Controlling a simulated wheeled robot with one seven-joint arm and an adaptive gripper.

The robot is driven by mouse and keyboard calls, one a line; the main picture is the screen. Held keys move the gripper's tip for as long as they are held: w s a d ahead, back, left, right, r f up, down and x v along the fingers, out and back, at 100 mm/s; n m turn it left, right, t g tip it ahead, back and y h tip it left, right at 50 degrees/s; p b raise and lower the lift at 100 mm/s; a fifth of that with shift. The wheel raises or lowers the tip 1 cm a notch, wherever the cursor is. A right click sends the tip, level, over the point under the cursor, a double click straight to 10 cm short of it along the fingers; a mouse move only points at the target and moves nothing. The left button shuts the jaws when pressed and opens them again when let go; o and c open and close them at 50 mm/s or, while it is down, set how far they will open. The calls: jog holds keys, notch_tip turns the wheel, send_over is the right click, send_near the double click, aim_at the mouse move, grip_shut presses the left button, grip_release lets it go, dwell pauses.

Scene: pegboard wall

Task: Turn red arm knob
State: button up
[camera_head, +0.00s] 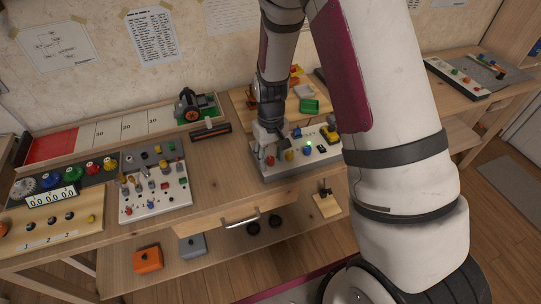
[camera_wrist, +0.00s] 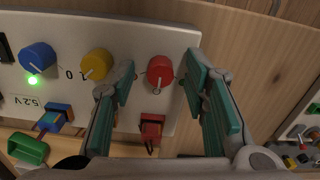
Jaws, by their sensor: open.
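The red knob (camera_wrist: 160,70) is a round dial with a pale pointer mark, on a white panel (camera_wrist: 150,32). In the wrist view my gripper (camera_wrist: 161,78) is open, with one teal-padded finger on each side of the red knob. Gaps show between the knob and both fingers, and I cannot tell how far the fingertips are from the panel. In the head view my gripper (camera_head: 268,150) is over the left end of the white panel (camera_head: 272,171), and the arm hides part of the panel's right side.
A yellow knob (camera_wrist: 96,64) sits close beside one finger, with a blue knob (camera_wrist: 37,57) and a lit green light (camera_wrist: 32,80) further left. A red plug (camera_wrist: 151,128) sits below the red knob. Another board with switches (camera_head: 154,182) stands to the left.

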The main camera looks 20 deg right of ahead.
grip_shut()
jog(key=shift+m, duration=0.5)
jog(key=m, duration=0.5)
jog(key=shift+m+p, duration=0.3)
jog(key=m, duration=0.5)
jog(key=shift+p, duration=0.4)
jog(key=shift+m, duration=0.3)
grip_release()
